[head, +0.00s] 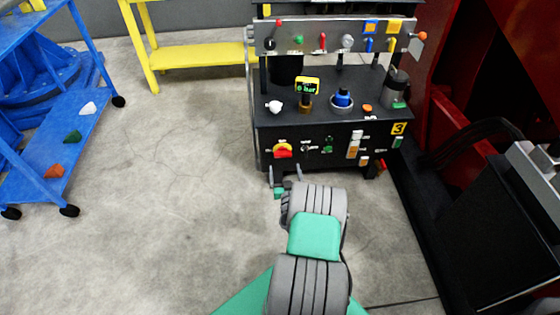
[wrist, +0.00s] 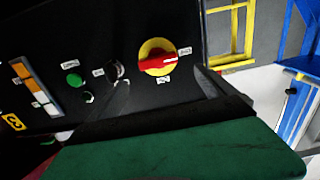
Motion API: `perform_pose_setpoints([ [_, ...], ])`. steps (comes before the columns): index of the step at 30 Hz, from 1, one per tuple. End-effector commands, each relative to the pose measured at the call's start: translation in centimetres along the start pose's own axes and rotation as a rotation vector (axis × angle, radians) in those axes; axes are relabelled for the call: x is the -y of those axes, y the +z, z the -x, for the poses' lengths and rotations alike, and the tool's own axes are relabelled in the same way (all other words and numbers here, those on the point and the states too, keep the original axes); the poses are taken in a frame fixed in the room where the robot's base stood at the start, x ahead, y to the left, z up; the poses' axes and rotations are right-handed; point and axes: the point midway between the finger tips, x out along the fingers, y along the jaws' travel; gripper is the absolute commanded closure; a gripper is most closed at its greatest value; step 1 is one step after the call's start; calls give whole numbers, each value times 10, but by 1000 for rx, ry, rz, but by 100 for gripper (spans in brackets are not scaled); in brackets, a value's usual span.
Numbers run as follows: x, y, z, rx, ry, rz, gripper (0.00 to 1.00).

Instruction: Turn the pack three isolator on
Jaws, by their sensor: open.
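Pack three is the black cabinet (head: 330,129) marked with a yellow "3" label (head: 399,128). Its isolator (head: 283,151), a red handle on a yellow round plate, is low on the left of the front panel. In the wrist view, turned about upside down, the isolator (wrist: 158,58) has its red handle lying roughly level, its end towards a small white label at the right. Another label sits below the plate; I cannot read either surely. My gripper (head: 284,176) is open and empty just in front of the panel. Its two fingers (wrist: 163,93) are apart, short of the handle, apparently not touching it.
Beside the isolator are a black knob (wrist: 115,70) and green buttons (wrist: 75,80). White and orange switches (head: 353,145) are farther right. A blue cart (head: 60,140) and yellow bench (head: 195,57) stand left. Red machinery (head: 475,80) is at right. Floor left of the cabinet is clear.

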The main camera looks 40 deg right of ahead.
Motion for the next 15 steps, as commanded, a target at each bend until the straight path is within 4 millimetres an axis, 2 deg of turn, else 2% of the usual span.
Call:
perform_pose_setpoints([
  [2, -4, 3, -3, -9, 12, 1, 5],
  [10, -2, 4, -51, -10, 8, 3, 5],
  [15, -2, 3, -72, -7, 8, 0, 5],
])
